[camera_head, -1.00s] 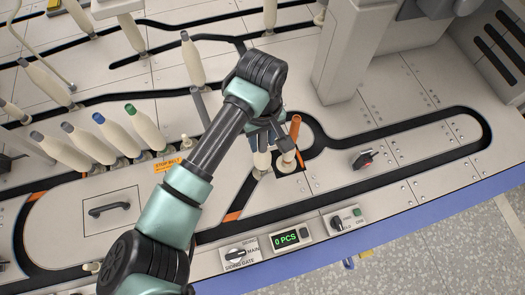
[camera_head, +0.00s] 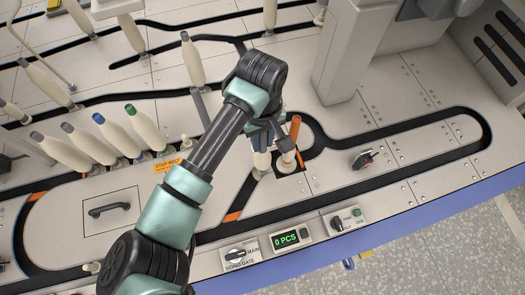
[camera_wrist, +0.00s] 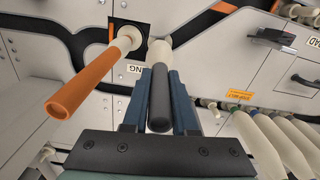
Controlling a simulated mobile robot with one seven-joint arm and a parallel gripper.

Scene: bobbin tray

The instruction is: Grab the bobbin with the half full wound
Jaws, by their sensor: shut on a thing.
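The half-wound bobbin shows a bare dark grey tube end (camera_wrist: 160,105) and cream yarn (camera_wrist: 159,52) around its lower part in the wrist view. My gripper (camera_wrist: 159,78) is shut on the bare tube, with one blue finger on each side. In the head view my gripper (camera_head: 268,138) is over the track junction, and the bobbin's cream lower part (camera_head: 262,160) shows beneath it. The bobbin still appears to stand upright at the track. My arm and fingers hide its upper part in the head view.
An orange tube (camera_head: 295,130) with little or no yarn stands close to the right of the held bobbin; it also shows in the wrist view (camera_wrist: 90,77). Several full bobbins (camera_head: 88,143) stand in a row at left. The panel at right, around a knob (camera_head: 363,159), is mostly clear.

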